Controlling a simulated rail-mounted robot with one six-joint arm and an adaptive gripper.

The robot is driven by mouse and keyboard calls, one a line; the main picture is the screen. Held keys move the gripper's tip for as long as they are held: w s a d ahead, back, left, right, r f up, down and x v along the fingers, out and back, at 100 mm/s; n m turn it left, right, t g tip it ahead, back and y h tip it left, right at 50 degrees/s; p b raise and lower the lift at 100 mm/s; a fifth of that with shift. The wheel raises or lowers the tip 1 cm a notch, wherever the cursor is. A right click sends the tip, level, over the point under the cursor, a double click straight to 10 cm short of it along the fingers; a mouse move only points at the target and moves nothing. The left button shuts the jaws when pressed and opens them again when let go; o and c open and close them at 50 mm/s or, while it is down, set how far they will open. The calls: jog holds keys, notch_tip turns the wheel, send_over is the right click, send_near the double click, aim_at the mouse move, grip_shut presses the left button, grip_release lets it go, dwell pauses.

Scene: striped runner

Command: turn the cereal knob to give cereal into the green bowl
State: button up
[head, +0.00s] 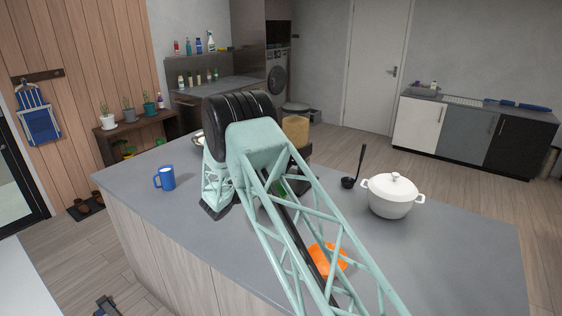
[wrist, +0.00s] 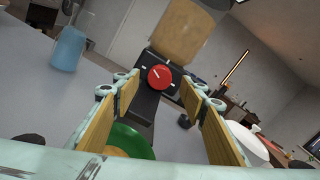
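In the wrist view the cereal dispenser has a round red knob (wrist: 160,77) with a pale pointer line, on a black body below a tan cereal container (wrist: 188,32). My gripper (wrist: 160,86) is open and empty, its two fingers on either side of the knob in the picture. I cannot tell how far the fingertips are from the knob. The green bowl (wrist: 146,143) shows low between the fingers, with something tan in front of part of it. In the head view my arm hides the gripper and knob; the container (head: 296,130) and a bit of the green bowl (head: 281,188) show.
On the grey island counter (head: 460,260) stand a blue mug (head: 165,178), a black ladle (head: 354,172), a white lidded pot (head: 392,195) and an orange item (head: 327,260). A light blue vessel (wrist: 68,48) shows at upper left in the wrist view.

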jog(key=shift+x, duration=2.55)
jog(key=shift+c, duration=0.4)
jog(key=c, duration=0.8)
